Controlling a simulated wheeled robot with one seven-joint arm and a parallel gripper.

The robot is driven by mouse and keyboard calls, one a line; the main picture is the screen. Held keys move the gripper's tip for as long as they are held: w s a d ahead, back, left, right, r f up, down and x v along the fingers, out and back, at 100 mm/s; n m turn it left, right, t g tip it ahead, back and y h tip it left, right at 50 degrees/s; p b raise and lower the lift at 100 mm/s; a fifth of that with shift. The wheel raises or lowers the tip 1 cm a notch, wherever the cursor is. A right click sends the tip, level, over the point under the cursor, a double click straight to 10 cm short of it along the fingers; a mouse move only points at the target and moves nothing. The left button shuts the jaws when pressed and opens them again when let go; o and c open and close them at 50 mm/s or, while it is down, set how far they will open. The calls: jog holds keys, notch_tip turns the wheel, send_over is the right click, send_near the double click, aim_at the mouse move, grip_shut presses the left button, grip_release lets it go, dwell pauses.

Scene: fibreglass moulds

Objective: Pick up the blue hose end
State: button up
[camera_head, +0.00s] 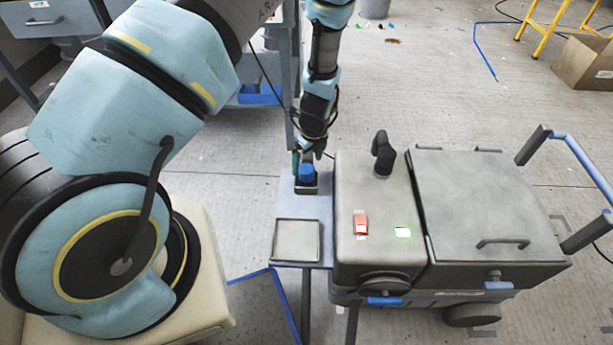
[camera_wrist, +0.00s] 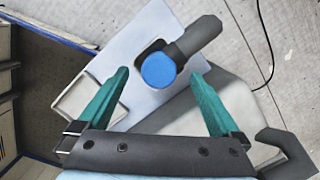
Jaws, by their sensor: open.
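The blue hose end (camera_head: 307,173) stands in a small dark holder (camera_head: 305,188) on the grey side shelf of the machine. In the wrist view it shows as a round blue cap (camera_wrist: 158,70) with a dark grey body (camera_wrist: 195,40) running up and to the right. My gripper (camera_head: 309,160) is just above it in the head view. In the wrist view my gripper's two green fingers (camera_wrist: 160,75) are spread wide, one to each side of the blue cap, with gaps between. Nothing is held.
A square shallow tray (camera_head: 297,240) sits on the shelf in front of the holder. The grey machine (camera_head: 375,220) with a dark upright handle (camera_head: 383,152), a red switch (camera_head: 361,223) and a green-lit display (camera_head: 403,232) stands close on the right. The floor behind is mostly clear.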

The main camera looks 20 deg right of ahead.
aim_at(307, 168)
notch_tip(307, 168, down, 4)
jog(key=shift+w+a+f, duration=0.1)
jog(key=shift+f, duration=0.15)
jog(key=c, duration=1.5)
jog(key=shift+r, duration=0.2)
jog(key=shift+c, duration=0.2)
notch_tip(307, 168, up, 10)
jog(key=shift+f, duration=0.15)
